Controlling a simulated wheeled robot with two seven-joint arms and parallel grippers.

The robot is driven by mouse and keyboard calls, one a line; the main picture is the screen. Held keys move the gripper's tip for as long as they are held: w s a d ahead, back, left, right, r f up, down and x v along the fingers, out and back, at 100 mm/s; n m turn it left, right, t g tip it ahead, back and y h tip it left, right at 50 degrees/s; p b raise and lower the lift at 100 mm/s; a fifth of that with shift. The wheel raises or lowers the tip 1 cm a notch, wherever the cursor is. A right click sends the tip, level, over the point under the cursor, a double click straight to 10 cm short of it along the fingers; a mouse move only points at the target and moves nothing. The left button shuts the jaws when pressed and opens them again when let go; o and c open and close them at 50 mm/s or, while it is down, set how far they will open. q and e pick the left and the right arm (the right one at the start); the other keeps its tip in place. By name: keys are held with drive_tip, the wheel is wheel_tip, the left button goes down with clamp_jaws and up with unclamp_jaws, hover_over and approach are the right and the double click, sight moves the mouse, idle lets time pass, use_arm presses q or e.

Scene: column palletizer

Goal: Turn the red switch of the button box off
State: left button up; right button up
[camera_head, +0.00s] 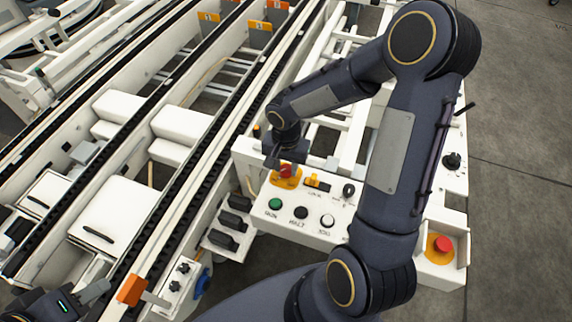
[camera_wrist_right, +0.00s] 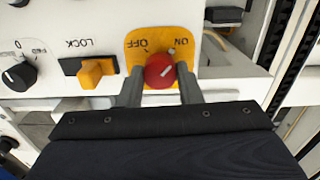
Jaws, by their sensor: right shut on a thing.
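The red switch (camera_head: 286,171) sits on a yellow plate on the white button box (camera_head: 318,236). In the right wrist view the red switch (camera_wrist_right: 160,71) is a round knob with a pale line slanting up and right, toward the ON side of the label. OFF is printed at the upper left of the knob. My right gripper (camera_wrist_right: 159,86) is shut on the knob, one finger on each side. In the head view, its fingers are partly hidden behind my arm. My left gripper (camera_head: 92,293) is at the lower left, away from the box; its opening is unclear.
A yellow lock switch (camera_wrist_right: 97,72) and a black knob (camera_wrist_right: 18,75) are beside the red switch. Green (camera_head: 275,204), black (camera_head: 301,213) and white (camera_head: 327,221) buttons lie in front. A red emergency stop (camera_head: 442,243) is at right. Conveyor rails fill the left.

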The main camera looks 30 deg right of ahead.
drive_tip(key=n+b, duration=0.1)
drive_tip(key=n, duration=0.2)
drive_tip(key=shift+n, duration=0.3)
drive_tip(key=n, duration=0.4)
drive_tip(key=shift+n, duration=0.3)
drive_tip(key=n, duration=0.9)
drive_tip(key=shift+n, duration=0.3)
drive_tip(key=o, duration=1)
